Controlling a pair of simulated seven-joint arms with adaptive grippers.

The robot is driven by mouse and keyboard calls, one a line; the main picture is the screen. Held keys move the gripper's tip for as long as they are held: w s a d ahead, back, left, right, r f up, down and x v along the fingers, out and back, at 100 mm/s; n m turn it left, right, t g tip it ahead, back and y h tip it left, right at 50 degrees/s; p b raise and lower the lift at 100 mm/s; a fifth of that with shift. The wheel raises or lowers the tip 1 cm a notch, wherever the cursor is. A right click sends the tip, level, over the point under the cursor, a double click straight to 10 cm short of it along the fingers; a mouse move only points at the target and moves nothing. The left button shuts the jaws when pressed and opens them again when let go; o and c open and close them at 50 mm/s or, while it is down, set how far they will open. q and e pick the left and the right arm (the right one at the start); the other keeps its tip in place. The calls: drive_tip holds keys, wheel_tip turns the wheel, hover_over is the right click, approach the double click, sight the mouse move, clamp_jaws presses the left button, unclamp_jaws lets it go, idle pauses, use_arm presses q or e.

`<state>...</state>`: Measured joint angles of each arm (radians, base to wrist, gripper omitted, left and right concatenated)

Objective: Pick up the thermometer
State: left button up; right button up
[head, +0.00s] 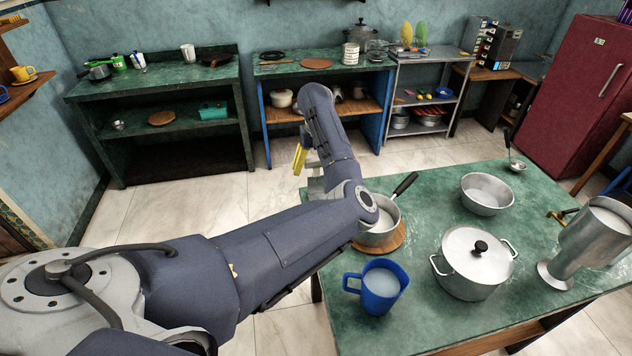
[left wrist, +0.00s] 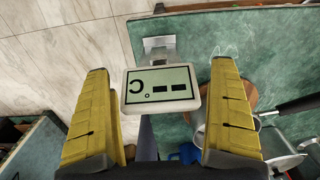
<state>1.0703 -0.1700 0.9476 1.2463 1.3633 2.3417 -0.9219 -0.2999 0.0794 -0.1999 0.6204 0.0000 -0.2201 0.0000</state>
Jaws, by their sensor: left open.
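The thermometer is a pale, flat box with a greenish display (left wrist: 160,88), seen in the left wrist view. Its display shows a C and dashes. It lies between the two yellow fingers of my left gripper (left wrist: 161,70), which is open, with a visible gap on each side. A metal piece (left wrist: 158,47) shows just beyond it, by the green table's edge. In the head view my left gripper (head: 300,158) is beyond the table's left edge, mostly behind my arm. I cannot make out the thermometer clearly there. My right gripper is not in view.
On the green table (head: 430,205) stand a saucepan (head: 380,232) on a wooden board, a blue jug (head: 379,290), a lidded pot (head: 474,265), a metal bowl (head: 487,195) and a tall metal vessel (head: 588,240). Open floor (head: 210,205) lies left of the table.

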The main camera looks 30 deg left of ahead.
use_arm(q)
drive_tip(key=c, duration=1.3)
drive_tip(key=shift+r, duration=0.15)
wheel_tip(320, 180, up, 25)
drive_tip(key=shift+f, duration=0.15)
idle(0.5)
idle(0.5)
